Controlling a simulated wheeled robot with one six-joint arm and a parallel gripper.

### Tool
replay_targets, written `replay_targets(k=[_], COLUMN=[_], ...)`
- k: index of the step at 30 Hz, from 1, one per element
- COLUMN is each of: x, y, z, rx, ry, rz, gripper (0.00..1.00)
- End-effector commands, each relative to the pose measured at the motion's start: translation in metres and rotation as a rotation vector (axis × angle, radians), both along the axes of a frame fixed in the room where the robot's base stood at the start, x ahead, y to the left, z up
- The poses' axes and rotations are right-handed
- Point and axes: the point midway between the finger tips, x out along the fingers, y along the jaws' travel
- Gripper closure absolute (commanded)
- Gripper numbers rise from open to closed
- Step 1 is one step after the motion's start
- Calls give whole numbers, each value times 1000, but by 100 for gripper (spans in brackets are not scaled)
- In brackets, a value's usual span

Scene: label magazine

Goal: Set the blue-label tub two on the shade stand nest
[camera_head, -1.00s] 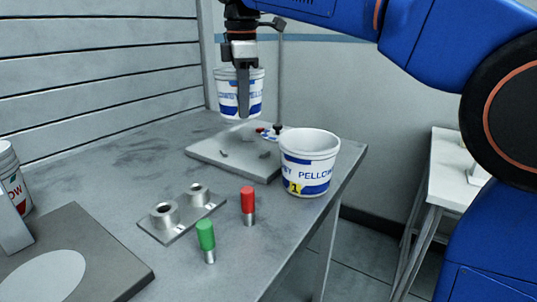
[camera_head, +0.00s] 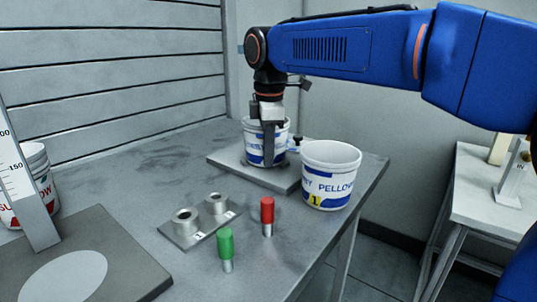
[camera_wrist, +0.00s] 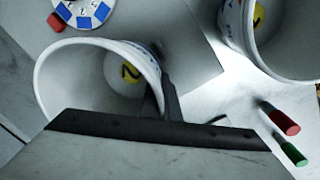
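A white tub with blue label bands (camera_head: 252,140) is in my gripper (camera_head: 269,150) at the back of the table. One dark finger runs down the front of its wall; the other finger is hidden. In the wrist view the open tub (camera_wrist: 85,62) shows a yellow disc marked 2 inside, with a finger (camera_wrist: 170,100) against its right side. The tub is upright or nearly so, over the flat grey stand plate (camera_head: 282,182). I cannot tell whether its base touches the plate.
A similar tub marked 1 (camera_head: 329,180) stands close to the right. In front are a two-post metal block (camera_head: 200,225), a red peg (camera_head: 267,214) and a green peg (camera_head: 225,248). A red-lettered tub (camera_head: 36,175) and a scale plate (camera_head: 110,265) are left.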

Motion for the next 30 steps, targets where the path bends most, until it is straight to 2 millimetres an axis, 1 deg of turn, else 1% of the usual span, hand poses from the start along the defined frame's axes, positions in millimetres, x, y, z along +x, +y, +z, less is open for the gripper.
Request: replay_targets(k=[9, 11, 12, 22, 26, 30], x=[0, 0, 0, 0, 0, -2], y=[0, 0, 0, 0, 0, 0], z=[-2, -2, -2, 0, 12, 35], rx=[0, 0, 0, 0, 1, 1], ry=[0, 0, 0, 0, -2, -3], rz=[0, 0, 0, 0, 0, 0], gripper=[100, 84, 80, 80, 80, 80])
